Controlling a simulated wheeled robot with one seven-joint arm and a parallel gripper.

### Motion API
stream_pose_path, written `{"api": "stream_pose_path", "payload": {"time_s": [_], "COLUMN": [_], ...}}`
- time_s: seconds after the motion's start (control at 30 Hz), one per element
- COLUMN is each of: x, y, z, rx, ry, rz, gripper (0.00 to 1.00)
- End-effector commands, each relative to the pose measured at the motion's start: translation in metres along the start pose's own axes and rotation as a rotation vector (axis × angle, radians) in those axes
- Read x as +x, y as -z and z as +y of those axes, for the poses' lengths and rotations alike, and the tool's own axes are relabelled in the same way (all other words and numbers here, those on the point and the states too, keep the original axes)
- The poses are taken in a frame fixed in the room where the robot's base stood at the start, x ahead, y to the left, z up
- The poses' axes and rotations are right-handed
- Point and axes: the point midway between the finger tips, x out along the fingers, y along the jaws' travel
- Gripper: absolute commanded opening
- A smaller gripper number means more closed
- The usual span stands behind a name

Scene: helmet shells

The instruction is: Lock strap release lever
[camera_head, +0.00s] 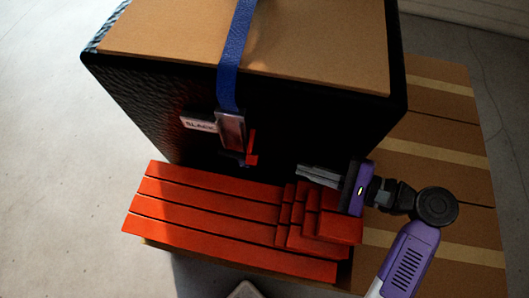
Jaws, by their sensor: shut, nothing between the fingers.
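A blue strap (233,62) runs over a black box (160,112) with a tan top and down its front face. The strap ends in a metal ratchet buckle (231,130) on that face. A small red lever (252,148) sticks out at the buckle's lower right. A light tag reading "SLACK" (199,124) sits left of the buckle. My gripper (301,173) is right of and slightly below the red lever, apart from it, pointing left. Its fingers are shut with nothing between them. The dark front face makes the buckle's lower part hard to make out.
Long red slats (205,215) lie in front of the box, with stepped red blocks (300,220) at their right end, just below my gripper. A slatted wooden pallet (435,150) extends to the right. Bare grey floor (60,190) lies to the left.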

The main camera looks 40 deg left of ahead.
Motion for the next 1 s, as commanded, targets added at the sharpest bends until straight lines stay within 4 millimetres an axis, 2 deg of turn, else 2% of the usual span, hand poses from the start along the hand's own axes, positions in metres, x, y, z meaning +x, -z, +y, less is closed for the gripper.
{"api": "stream_pose_path", "payload": {"time_s": [0.23, 0.7, 0.83, 1.0], "x": [0.009, 0.084, 0.096, 0.1], "y": [0.0, 0.001, 0.0, 0.0], "z": [0.001, 0.001, 0.001, 0.0], "rx": [0.0, -0.001, -0.001, 0.0], "ry": [-0.001, -0.001, -0.001, 0.0], "rz": [-0.001, 0.001, 0.0, 0.001], "gripper": [0.0, 0.0, 0.0, 0.0]}}
